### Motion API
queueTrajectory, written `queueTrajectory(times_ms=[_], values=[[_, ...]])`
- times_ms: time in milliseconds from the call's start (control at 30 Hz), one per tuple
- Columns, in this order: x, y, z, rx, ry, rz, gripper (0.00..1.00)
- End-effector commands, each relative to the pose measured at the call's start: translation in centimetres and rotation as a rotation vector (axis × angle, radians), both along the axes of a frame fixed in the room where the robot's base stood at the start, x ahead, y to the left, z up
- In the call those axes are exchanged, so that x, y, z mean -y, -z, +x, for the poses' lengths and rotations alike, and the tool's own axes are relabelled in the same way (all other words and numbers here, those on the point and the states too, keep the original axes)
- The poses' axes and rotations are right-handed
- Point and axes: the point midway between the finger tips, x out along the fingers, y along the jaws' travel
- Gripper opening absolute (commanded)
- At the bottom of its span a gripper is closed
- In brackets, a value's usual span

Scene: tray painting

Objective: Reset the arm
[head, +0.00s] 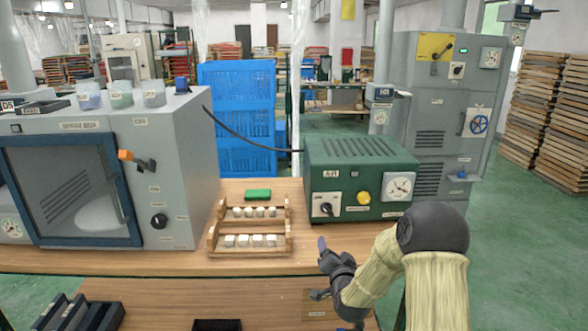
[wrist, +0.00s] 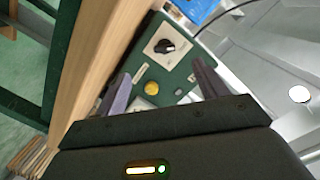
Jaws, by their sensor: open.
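My gripper (head: 322,256) is raised in front of the wooden bench edge, at the lower centre right of the head view. My arm comes in from the right, bent. In the wrist view my gripper (wrist: 160,85) shows two fingers set wide apart, with nothing between them. Past the fingers the wrist view shows the green box's front, with a black knob (wrist: 165,46) and a yellow button (wrist: 151,88). In the head view this green box (head: 355,165) stands on the bench, behind and above my gripper.
A wooden rack (head: 212,240) with small white pieces stands on the bench (head: 150,262), left of my gripper. A grey cabinet (head: 185,150) with a glass door fills the left. A dark holder (head: 50,318) and a black item (head: 217,325) lie on the lower front surface. Green floor lies at right.

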Motion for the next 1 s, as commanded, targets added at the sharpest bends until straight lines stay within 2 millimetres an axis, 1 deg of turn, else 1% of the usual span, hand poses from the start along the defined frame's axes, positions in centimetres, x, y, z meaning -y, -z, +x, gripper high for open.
queueTrajectory(times_ms=[67,167,267,467,700,800,1000], values=[[-0.6,-0.3,-1.0,-0.075,-0.033,-0.062,0.72],[-1.2,0.0,-3.1,-0.202,-0.079,-0.153,0.72],[-1.3,0.3,-5.6,-0.330,-0.122,-0.243,0.72],[-1.0,0.7,-12.2,-0.588,-0.207,-0.398,0.72],[0.0,0.7,-21.5,-0.877,-0.316,-0.523,0.72],[0.3,0.6,-24.8,-0.969,-0.357,-0.550,0.72],[0.7,0.3,-30.4,-1.113,-0.430,-0.578,0.72]])
